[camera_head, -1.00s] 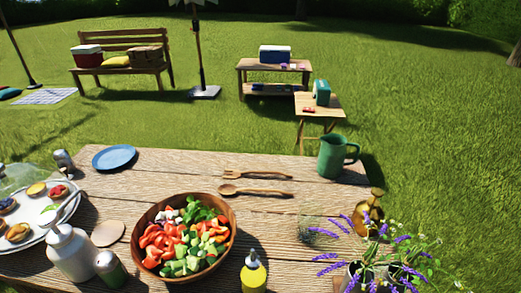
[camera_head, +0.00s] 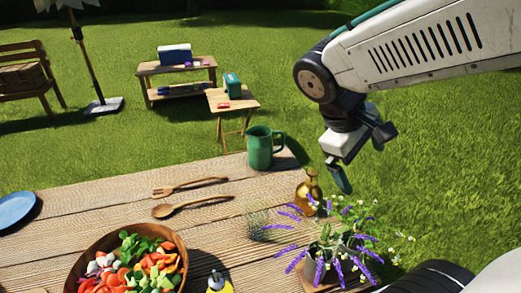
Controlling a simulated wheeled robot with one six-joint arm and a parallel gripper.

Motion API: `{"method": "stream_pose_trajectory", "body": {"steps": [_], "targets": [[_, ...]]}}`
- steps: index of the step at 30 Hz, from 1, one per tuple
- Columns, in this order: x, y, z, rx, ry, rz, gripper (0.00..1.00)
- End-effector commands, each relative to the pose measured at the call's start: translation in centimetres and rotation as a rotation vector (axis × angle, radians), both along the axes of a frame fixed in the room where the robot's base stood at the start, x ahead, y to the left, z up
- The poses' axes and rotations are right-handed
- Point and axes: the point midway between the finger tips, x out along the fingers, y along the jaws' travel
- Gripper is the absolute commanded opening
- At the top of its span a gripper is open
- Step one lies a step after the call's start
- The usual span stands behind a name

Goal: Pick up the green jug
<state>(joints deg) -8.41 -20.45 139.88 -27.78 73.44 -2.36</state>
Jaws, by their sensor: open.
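The green jug (camera_head: 260,148) stands upright near the far right corner of the wooden table (camera_head: 120,198), its handle to the right. My gripper (camera_head: 342,180) hangs in the air right of the jug, beyond the table's right edge in the picture, with its fingers pointing down. It is open and empty, apart from the jug. One finger shows clearly; the other is mostly hidden.
An amber bottle (camera_head: 308,188) and a pot of purple flowers (camera_head: 335,240) stand near the right edge, below my gripper. A wooden fork (camera_head: 190,187), a wooden spoon (camera_head: 192,206) and a salad bowl (camera_head: 180,245) lie left of the jug.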

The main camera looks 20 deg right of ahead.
Motion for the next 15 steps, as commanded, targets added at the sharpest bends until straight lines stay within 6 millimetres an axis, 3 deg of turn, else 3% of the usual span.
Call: {"method": "stream_pose_trajectory", "body": {"steps": [8, 11, 15], "targets": [[10.5, -0.5, -2.7, -0.417, 0.248, 0.403, 1.00], [14.7, 0.5, -4.3, -0.563, 0.321, 0.561, 1.00], [20.5, 3.3, -7.4, -0.764, 0.408, 0.793, 1.00]]}}
